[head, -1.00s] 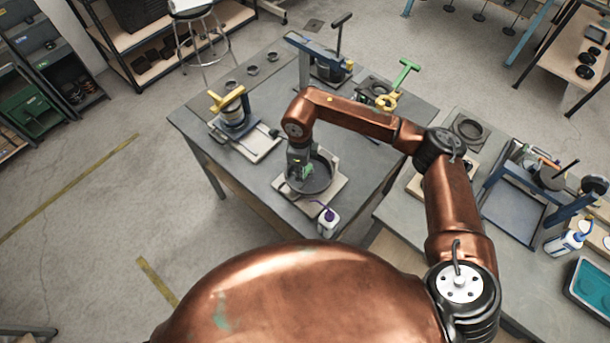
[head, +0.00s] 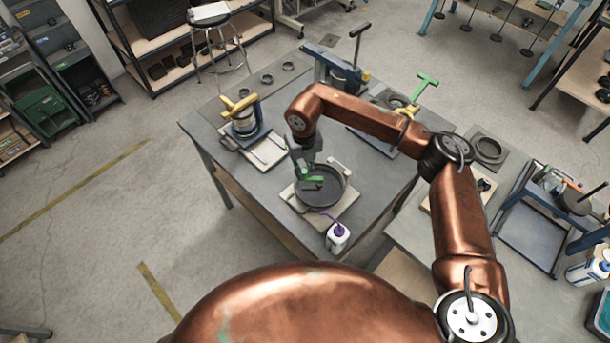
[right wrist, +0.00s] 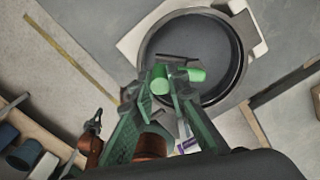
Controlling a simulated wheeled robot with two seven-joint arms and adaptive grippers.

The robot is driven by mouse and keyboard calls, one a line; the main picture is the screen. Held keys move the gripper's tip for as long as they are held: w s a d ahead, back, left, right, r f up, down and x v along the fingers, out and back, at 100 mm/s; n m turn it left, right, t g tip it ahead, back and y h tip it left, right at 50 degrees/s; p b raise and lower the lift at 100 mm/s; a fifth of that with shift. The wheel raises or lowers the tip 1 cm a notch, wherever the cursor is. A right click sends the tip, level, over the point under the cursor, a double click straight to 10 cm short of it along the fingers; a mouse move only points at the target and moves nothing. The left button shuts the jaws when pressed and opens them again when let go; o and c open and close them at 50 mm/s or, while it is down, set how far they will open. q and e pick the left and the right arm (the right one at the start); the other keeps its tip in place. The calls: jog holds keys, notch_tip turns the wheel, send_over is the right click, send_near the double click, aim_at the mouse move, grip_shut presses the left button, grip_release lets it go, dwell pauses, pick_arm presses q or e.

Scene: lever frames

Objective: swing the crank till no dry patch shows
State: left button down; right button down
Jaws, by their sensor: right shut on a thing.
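A dark round pan (head: 333,181) sits on a pale board (head: 343,211) near the table's front edge. Its rim and grey floor also show in the right wrist view (right wrist: 215,45). The crank has a green handle (right wrist: 190,75); a dark bar lies over the pan behind it. My right gripper (head: 308,172) is over the pan's left part, its fingers shut on the green handle. The fingers hide part of the crank and pan floor. I cannot tell wet from dry there. My left gripper seems to show small at lower left in the right wrist view (right wrist: 95,122), its fingers unclear.
A white bottle with a purple cap (head: 337,238) stands close in front of the board. A yellow-handled device (head: 243,118) is at the left, a blue press (head: 335,70) at the back. A green T-handle (head: 425,85) rises at the right. The table's front left is clear.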

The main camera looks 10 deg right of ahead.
jog(key=w+m, duration=0.1)
jog(key=m, duration=0.1)
jog(key=w+d+m, duration=0.1)
jog(key=m, duration=0.2)
jog(key=shift+w+r, duration=0.1)
jog(key=shift+w, duration=0.1)
jog(key=shift+m, duration=0.4)
jog(key=c, duration=1.9)
grip_release()
notch_tip(320, 180, up, 12)
jog(key=shift+f, duration=0.1)
